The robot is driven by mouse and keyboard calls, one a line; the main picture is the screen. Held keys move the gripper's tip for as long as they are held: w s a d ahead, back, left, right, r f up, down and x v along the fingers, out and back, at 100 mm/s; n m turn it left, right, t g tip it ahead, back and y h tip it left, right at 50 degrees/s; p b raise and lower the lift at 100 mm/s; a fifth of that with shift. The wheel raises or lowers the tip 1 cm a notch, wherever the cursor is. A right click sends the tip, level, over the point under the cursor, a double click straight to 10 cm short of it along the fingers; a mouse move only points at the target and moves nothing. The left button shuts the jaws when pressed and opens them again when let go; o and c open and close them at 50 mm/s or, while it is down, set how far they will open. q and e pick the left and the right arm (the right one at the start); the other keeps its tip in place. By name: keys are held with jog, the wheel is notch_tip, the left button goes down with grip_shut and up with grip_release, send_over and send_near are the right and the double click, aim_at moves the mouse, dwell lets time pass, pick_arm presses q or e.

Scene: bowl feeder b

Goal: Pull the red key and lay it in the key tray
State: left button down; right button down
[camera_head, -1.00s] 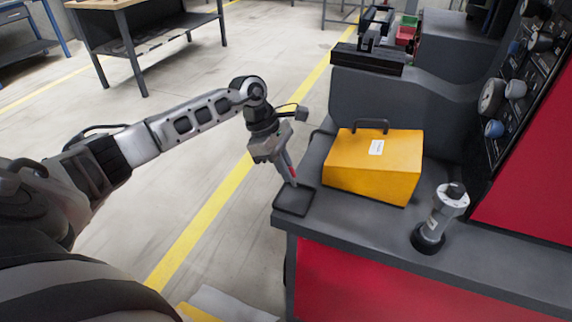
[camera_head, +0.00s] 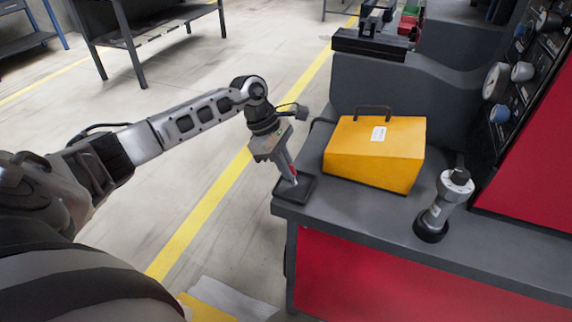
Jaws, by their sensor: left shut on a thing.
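My left gripper (camera_head: 291,178) points down over the key tray and is shut on the red key (camera_head: 297,169). Only a small red part of the key shows between the fingers; the rest is hidden. The key tray (camera_head: 306,192) is a shallow, dark square tray at the left front corner of the grey bench. The fingertips are inside the tray's outline, close to its floor; I cannot tell whether the key touches it. My right gripper is not in view.
A yellow box with a black handle (camera_head: 374,152) stands right of the tray. A grey cylindrical device on a black base (camera_head: 440,207) stands farther right on the bench (camera_head: 370,219). A panel with gauges rises at the right. Open floor lies left of the bench.

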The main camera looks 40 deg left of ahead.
pick_arm(q)
jog(key=shift+f+b, duration=0.45)
jog(key=shift+f, duration=0.05)
jog(key=c, duration=1.5)
grip_release()
jog(key=b+v, duration=0.1)
jog(key=v, duration=1.5)
jog(key=shift+b, duration=0.35)
